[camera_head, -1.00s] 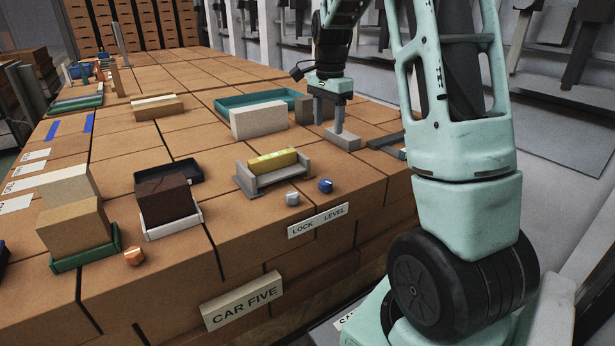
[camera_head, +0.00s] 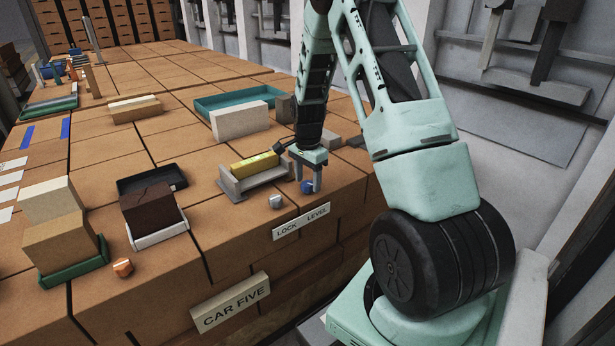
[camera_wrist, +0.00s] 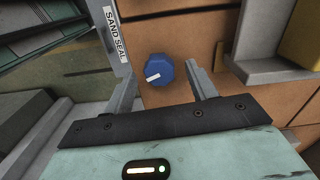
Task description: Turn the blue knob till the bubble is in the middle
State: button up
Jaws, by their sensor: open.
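The blue knob (camera_head: 307,187) is on the brick-built top near the LEVEL label (camera_head: 318,212). In the wrist view the blue knob (camera_wrist: 160,68) shows a white pointer mark slanting to the lower left. My gripper (camera_head: 308,181) is low over the knob, its open fingers on either side. In the wrist view the gripper (camera_wrist: 160,80) has the knob between its fingertips, with gaps on both sides. The yellow vial (camera_head: 255,162) lies in a grey holder (camera_head: 230,186) left of the knob. Its bubble is too small to make out.
A white-grey knob (camera_head: 275,201) stands close left, by the LOCK label. The holder's end is close right in the wrist view (camera_wrist: 270,68). A pale block (camera_head: 240,122) and teal tray (camera_head: 205,108) stand behind. An orange knob (camera_head: 122,267) is far left.

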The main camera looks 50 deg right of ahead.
jog(key=shift+f, duration=0.45)
jog(key=shift+c, duration=0.4)
jog(key=c, duration=0.9)
